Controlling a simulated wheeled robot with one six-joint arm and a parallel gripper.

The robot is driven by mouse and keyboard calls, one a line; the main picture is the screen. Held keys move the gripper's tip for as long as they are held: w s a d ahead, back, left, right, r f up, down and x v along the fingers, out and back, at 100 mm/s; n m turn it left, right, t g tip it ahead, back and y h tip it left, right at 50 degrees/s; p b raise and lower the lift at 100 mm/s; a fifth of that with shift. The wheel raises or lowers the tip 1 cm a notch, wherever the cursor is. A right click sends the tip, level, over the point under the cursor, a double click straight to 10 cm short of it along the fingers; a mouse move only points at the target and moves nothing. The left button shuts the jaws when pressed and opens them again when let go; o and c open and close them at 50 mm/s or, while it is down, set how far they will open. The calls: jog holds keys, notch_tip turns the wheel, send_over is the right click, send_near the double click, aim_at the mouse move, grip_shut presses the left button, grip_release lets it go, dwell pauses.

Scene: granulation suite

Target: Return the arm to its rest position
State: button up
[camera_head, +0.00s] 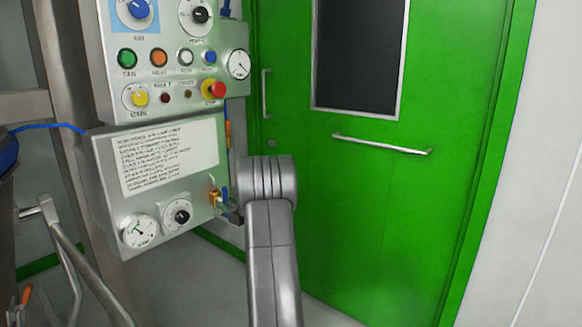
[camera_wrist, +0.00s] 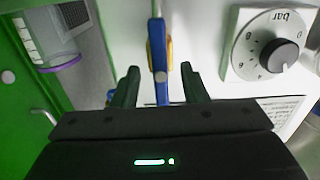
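My arm (camera_head: 271,240) reaches up beside the right edge of the control panel in the head view, and its end is hidden there. In the wrist view my gripper (camera_wrist: 160,72) is open, with its two dark fingers apart. A blue valve lever (camera_wrist: 157,48) stands between the fingers, with a visible gap on each side. A brass valve with a blue handle (camera_head: 224,196) shows at the lower right edge of the panel in the head view.
The steel control panel (camera_head: 130,110) carries buttons, dials and a red emergency stop (camera_head: 214,89). A round bar knob (camera_wrist: 275,56) is right of the fingers in the wrist view. A green door (camera_head: 380,200) stands behind my arm. Metal tubing (camera_head: 62,255) is at lower left.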

jog(key=shift+x, duration=1.1)
jog(key=shift+d+r+m+p, duration=0.15)
jog(key=shift+m+p, duration=0.25)
jog(key=shift+m, duration=0.5)
jog(key=m, duration=0.2)
jog(key=shift+s+m+p, duration=0.1)
jog(key=shift+m+p, duration=0.2)
jog(key=shift+p, duration=0.1)
jog(key=m, duration=0.5)
jog(key=shift+m, duration=0.4)
